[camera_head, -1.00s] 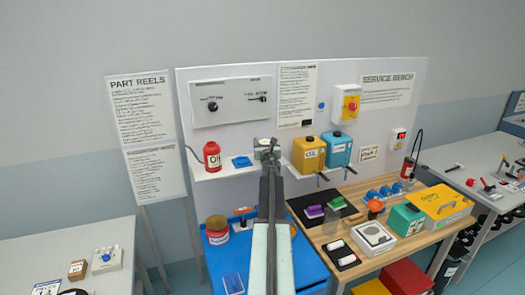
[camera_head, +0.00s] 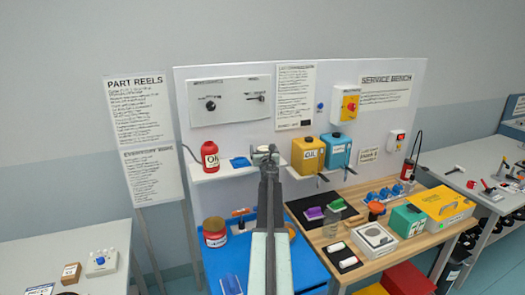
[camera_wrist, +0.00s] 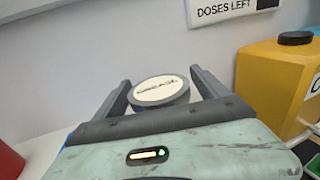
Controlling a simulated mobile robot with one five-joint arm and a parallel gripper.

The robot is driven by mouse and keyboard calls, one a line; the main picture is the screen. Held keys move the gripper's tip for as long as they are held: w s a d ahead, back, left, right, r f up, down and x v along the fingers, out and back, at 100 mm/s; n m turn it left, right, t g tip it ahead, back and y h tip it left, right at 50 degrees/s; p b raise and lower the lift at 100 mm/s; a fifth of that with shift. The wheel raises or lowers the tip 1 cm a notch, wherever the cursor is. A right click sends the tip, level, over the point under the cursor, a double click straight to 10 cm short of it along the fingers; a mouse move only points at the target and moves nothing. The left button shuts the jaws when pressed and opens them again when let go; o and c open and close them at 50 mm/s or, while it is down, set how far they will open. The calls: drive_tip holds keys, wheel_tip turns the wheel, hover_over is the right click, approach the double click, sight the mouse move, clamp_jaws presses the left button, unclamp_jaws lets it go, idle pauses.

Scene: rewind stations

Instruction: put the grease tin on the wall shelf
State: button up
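The grease tin (camera_wrist: 160,89) is a small round tin with a pale lid marked GREASE and a dark grey side. In the wrist view it sits upright between the two fingers of my gripper (camera_wrist: 161,80). Some space seems to show beside the right finger, so I cannot tell whether the fingers press on it. In the head view the tin (camera_head: 264,150) is at the wall shelf (camera_head: 213,173), right of the red oil can. My gripper (camera_head: 266,156) and arm partly cover it there. Contact between tin and shelf is hidden.
Below are a blue table (camera_head: 259,272) and a wooden bench (camera_head: 385,237) with several tools.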

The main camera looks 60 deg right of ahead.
drive_tip(key=shift+s+a+r, duration=0.1)
drive_tip(key=shift+a+r, duration=0.05)
drive_tip(key=shift+r, duration=0.05)
drive_tip(key=v, duration=1.1)
drive_tip(key=shift+s+a, duration=0.25)
drive_tip(key=shift+s, duration=0.05)
